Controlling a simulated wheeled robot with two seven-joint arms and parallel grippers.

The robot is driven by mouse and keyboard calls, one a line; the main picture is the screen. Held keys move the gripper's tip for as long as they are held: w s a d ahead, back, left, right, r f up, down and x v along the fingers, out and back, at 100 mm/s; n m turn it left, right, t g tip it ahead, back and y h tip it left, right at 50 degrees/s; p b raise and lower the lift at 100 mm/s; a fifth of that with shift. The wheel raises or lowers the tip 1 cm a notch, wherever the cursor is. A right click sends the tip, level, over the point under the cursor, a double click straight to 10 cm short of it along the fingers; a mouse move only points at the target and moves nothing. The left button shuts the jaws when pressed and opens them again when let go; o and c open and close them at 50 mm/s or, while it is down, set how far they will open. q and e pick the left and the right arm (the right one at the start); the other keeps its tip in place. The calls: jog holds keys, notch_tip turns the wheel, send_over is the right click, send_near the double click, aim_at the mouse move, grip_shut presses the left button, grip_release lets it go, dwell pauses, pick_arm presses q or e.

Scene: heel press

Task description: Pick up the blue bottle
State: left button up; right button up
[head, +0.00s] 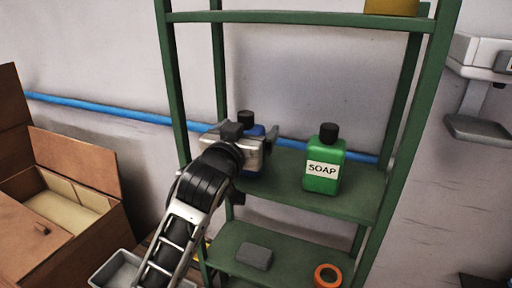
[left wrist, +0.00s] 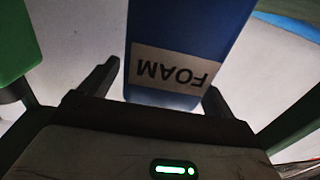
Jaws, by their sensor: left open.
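The blue bottle (head: 256,130) stands on the green middle shelf (head: 290,185), mostly hidden behind my left gripper in the head view; its dark cap shows above. In the left wrist view the blue bottle (left wrist: 190,35) is close, with an upside-down FOAM label. My left gripper (head: 262,150) is at the bottle. In the left wrist view its open fingers (left wrist: 158,90) show one on each side of the bottle's label end. I cannot tell whether either finger touches it. My right gripper is not in view.
A green SOAP bottle (head: 323,165) stands to the right on the same shelf. A grey block (head: 255,256) and an orange ring (head: 327,275) lie on the shelf below. Green rack posts frame the shelf. An open brown box (head: 90,205) stands at the left.

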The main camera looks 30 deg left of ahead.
pick_arm(q)
jog(key=shift+s+r, duration=0.15)
jog(key=shift+s, duration=0.1)
jog(key=shift+c, duration=0.6)
jog(key=c, duration=1)
jog(key=shift+c, duration=0.2)
jog(key=shift+r, duration=0.1)
